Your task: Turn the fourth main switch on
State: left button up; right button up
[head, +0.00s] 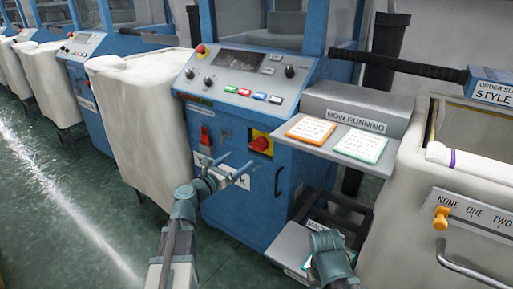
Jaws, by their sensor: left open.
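A red rotary main switch (261,144) on a yellow plate sits on the front of the nearest blue machine (228,212). Its knob is seen at an angle, and I cannot tell its setting. My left gripper (241,160) is open and empty, its two thin fingers pointing toward the machine front, just left of and below the switch. They appear apart from the switch. They partly cover a white label (212,172) on the machine. My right gripper (326,243) is low at the right, seen from behind, with its fingers hidden.
Above is a control panel (241,85) with knobs and coloured buttons. A "NOW RUNNING" shelf (325,139) with two cards juts out at the right. White fabric bins (135,115) stand left, another (400,220) right. The green floor (60,200) at left is clear.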

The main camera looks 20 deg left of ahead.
aim_at(255, 148)
pick_arm(q)
jog(key=x, duration=1.1)
jog(key=shift+w+d+f, duration=0.1)
jog(key=shift+w, duration=0.2)
jog(key=shift+c, duration=0.3)
jog(key=c, duration=1.1)
